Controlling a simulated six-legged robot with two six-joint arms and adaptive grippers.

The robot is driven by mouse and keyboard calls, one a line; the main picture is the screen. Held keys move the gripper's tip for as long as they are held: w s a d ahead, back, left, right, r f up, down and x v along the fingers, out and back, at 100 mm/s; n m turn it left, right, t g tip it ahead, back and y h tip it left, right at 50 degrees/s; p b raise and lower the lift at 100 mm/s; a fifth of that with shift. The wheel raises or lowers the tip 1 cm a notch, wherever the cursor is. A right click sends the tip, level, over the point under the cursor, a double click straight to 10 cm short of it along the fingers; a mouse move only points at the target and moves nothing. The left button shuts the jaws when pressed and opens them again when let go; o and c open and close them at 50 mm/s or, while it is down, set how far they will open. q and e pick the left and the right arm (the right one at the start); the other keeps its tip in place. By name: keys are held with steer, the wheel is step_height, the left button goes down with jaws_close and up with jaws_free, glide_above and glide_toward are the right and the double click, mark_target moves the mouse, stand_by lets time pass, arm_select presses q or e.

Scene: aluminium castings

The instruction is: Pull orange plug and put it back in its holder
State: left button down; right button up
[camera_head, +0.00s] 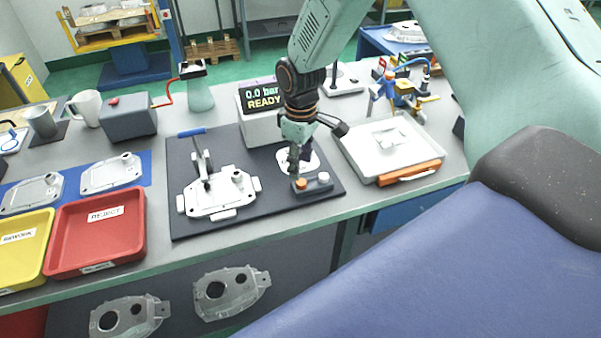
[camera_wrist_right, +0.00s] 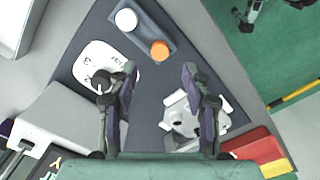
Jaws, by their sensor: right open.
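The orange plug (camera_head: 301,184) stands in a small grey holder block (camera_head: 313,187) near the front right corner of the dark mat; a white plug (camera_head: 323,177) stands beside it. In the right wrist view, the orange plug (camera_wrist_right: 159,50) is ahead of the open fingers, roughly centred between them, and the white plug (camera_wrist_right: 126,19) is farther left. My right gripper (camera_head: 295,166) is open and empty, just behind and above the block in the head view. It also shows in the wrist view (camera_wrist_right: 160,73), apart from the plug. My left gripper is not in view.
A casting (camera_head: 215,196) sits in a clamp fixture with a blue handle, left of the block. A display box (camera_head: 261,106) reads "0.0 bar READY". A red REJECT tray (camera_head: 97,232) and a yellow tray (camera_head: 22,246) lie left. A white tray (camera_head: 391,146) is right.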

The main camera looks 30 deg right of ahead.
mark_target(301, 182)
step_height(301, 182, up, 6)
steer(key=shift+r, duration=0.2)
stand_by(0.3)
steer(key=shift+m+y, duration=0.3)
steer(key=shift+m, duration=0.4)
steer(key=s+a+f, duration=0.1)
steer(key=s+f, duration=0.1)
steer(key=f, duration=0.1)
steer(key=s+a+f, duration=0.1)
steer(key=s+f, duration=0.1)
steer(key=s+a+f, duration=0.1)
steer(key=f, duration=0.2)
steer(key=shift+s+a+f, duration=0.35)
steer(key=shift+s, duration=0.05)
steer(key=s+a+f+m, duration=0.15)
steer(key=s+f, duration=0.25)
steer(key=s, duration=0.5)
steer(key=s+a+f+m, duration=0.1)
steer(key=s+f+m, duration=0.15)
steer(key=s, duration=0.65)
steer(key=s+a+f+m, duration=0.15)
steer(key=s+f, duration=0.25)
steer(key=s, duration=0.5)
step_height(301, 182, down, 15)
steer(key=w+b, duration=0.1)
steer(key=b, duration=1.4)
